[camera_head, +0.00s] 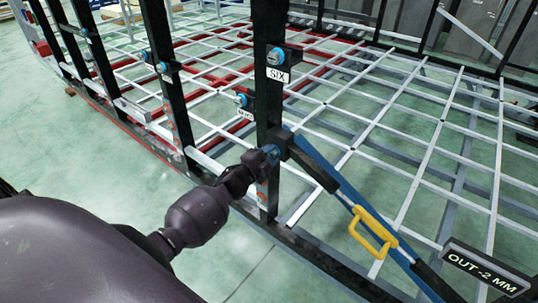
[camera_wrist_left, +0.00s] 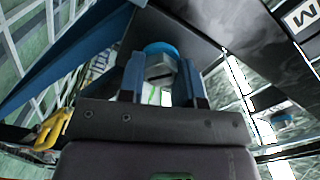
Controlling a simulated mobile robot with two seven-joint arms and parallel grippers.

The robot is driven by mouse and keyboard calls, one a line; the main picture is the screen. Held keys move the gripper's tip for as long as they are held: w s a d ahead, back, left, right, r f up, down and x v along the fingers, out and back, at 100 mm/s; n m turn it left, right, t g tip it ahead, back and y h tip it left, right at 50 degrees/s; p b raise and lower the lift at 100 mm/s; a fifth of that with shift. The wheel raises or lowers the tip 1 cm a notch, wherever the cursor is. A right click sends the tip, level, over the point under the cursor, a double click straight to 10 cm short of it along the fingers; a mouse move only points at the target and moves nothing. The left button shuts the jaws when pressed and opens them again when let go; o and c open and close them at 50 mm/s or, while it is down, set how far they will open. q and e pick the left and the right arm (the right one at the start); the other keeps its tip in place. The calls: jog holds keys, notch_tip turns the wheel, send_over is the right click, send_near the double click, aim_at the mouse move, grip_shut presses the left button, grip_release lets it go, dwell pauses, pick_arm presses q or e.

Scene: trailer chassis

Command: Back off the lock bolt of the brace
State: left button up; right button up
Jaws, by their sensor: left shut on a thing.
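The blue brace (camera_head: 338,188) runs diagonally from the dark upright post (camera_head: 270,105) down to the right, with a yellow handle (camera_head: 372,232) on it. My left gripper (camera_head: 268,156) is at the brace's upper end, against the post, and covers most of the bolt there. In the left wrist view the lock bolt (camera_wrist_left: 160,68), a silver head with a blue ring behind it, sits between the two fingers of my left gripper (camera_wrist_left: 160,82). The fingers are shut on it. The blue brace (camera_wrist_left: 65,62) also shows at left there. My right gripper is not in view.
A sign reading "OUT -2 MM" (camera_head: 486,268) stands at lower right. Another blue-ringed bolt (camera_head: 277,57) sits higher on the post above a "SIX" label (camera_head: 278,75). More dark posts stand at left. The grey lattice floor (camera_head: 400,115) spreads behind; green floor (camera_head: 130,190) is open at left.

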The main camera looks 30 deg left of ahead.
pick_arm(q)
jog(key=shift+w+r, duration=0.15)
jog(key=shift+r, duration=0.15)
jog(key=o, duration=0.9)
jog(key=shift+d, duration=0.1)
jog(key=shift+w+f, duration=0.2)
jog(key=shift+f, duration=0.05)
jog(key=shift+s+a, duration=0.2)
jog(key=shift+s, duration=2.5)
jog(key=shift+s+a, duration=0.2)
jog(key=shift+s, duration=2.5)
jog(key=s+d+f+n+g, duration=0.2)
jog(key=s+d+f+n, duration=0.1)
jog(key=s, duration=0.3)
jog(key=s+d+f+n+g+y, duration=0.1)
jog(key=s+d+f+n+g, duration=0.1)
jog(key=s+d+f+n, duration=0.2)
jog(key=s+d+f+n+g, duration=0.2)
jog(key=s+n, duration=0.4)
jog(key=s, duration=0.3)
jog(key=shift+d+f+n, duration=0.4)
jog(key=shift+d+f, duration=0.5)
jog(key=shift+d, duration=0.1)
